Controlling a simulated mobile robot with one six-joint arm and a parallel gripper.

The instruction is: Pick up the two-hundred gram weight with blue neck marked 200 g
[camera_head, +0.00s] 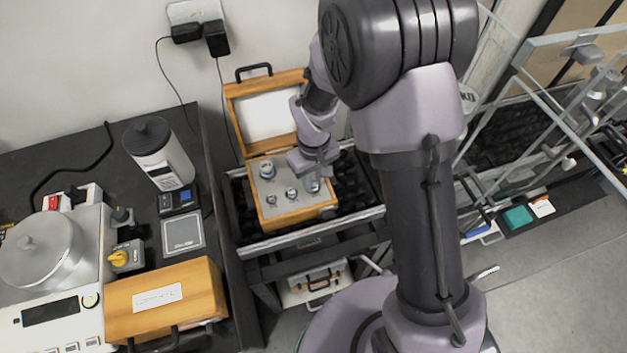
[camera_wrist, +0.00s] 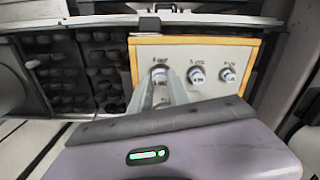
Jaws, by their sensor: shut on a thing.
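An open wooden weight case (camera_head: 290,219) holds several metal weights on a grey panel; it also shows in the wrist view (camera_wrist: 256,60). My gripper (camera_head: 314,184) is at the right side of the case. In the wrist view its fingers (camera_wrist: 161,78) are closed around a metal weight with a bluish neck (camera_wrist: 160,71), at the left end of a row of three. The weight appears still at the panel; I cannot tell whether it is raised. Its marking is too small to read.
Two smaller weights (camera_head: 291,193) (camera_head: 271,199) stand left of my gripper, and a larger weight (camera_head: 267,171) stands behind them. The raised lid (camera_head: 268,116) is at the back. A balance (camera_head: 43,248) and a closed wooden box (camera_head: 168,299) are on the left table.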

